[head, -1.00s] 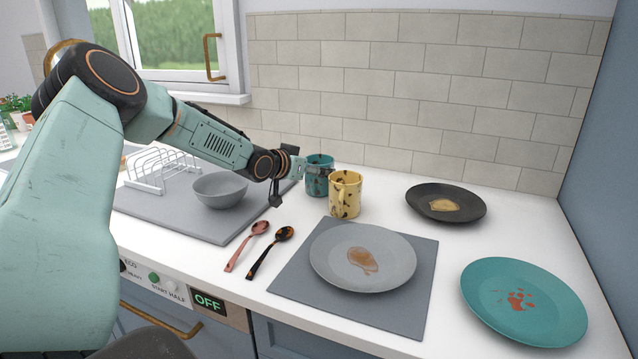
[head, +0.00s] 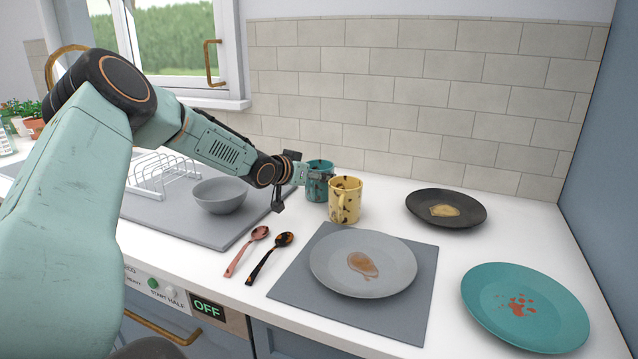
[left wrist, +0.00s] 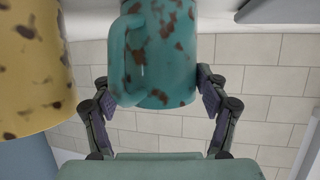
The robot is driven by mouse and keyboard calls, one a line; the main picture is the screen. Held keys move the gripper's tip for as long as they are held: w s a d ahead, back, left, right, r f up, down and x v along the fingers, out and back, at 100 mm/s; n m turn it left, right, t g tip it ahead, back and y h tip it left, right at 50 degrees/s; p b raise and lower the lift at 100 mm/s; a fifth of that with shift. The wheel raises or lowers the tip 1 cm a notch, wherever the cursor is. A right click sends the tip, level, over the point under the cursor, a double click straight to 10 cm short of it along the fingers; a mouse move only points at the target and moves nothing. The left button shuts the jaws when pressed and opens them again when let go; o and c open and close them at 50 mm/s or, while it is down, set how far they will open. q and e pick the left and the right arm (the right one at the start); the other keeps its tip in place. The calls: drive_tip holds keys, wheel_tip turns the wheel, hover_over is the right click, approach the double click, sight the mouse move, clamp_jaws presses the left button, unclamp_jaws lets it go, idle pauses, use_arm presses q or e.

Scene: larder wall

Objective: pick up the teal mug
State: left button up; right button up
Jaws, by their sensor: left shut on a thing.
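The teal mug (head: 320,190) with brown speckles stands upright on the white counter, behind and to the left of the yellow mug (head: 346,203). My left gripper (head: 318,175) reaches it from the left in the head view and partly covers it. In the left wrist view the teal mug (left wrist: 165,55) fills the middle, with its handle at the left side. The fingers of my left gripper (left wrist: 156,88) press on its two sides. The yellow speckled mug (left wrist: 32,65) is close by on the left there. My right gripper is not in view.
A grey bowl (head: 219,196) and a white rack (head: 160,172) are on a grey mat at left. Two spoons (head: 270,255) lie in front. A grey plate (head: 390,262), a black plate (head: 470,208) and a teal plate (head: 550,310) are to the right. The tiled wall rises behind.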

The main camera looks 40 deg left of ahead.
use_arm(q)
drive_tip(key=shift+r, duration=0.1)
drive_tip(key=shift+c, duration=0.7)
drive_tip(key=shift+r, duration=0.1)
